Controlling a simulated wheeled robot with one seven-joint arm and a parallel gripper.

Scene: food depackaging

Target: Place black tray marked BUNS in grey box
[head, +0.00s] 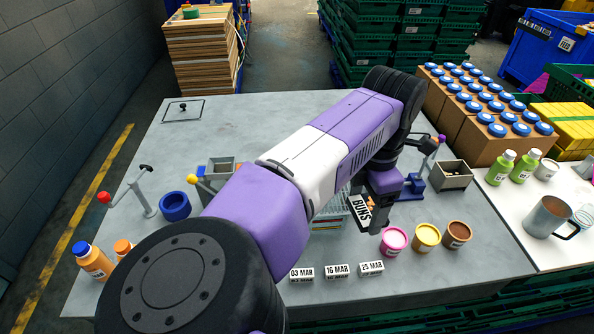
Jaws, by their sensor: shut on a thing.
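My gripper (378,218) points down over the middle of the table, shut on the black tray marked BUNS (360,208). The white BUNS label is tilted and faces the camera; most of the tray is hidden by my gripper and arm. A small grey box (452,182) with a dark inside stands to the right of my gripper, apart from it. Another grey box (221,167) stands at the left, partly hidden behind my arm. Which one the task means I cannot tell.
A pale slatted crate (328,222) lies below my arm. Pink (394,240), yellow (427,238) and brown (457,234) tubs stand front right, near date blocks (337,271). Levers flank the boxes. The table's back left is mostly clear.

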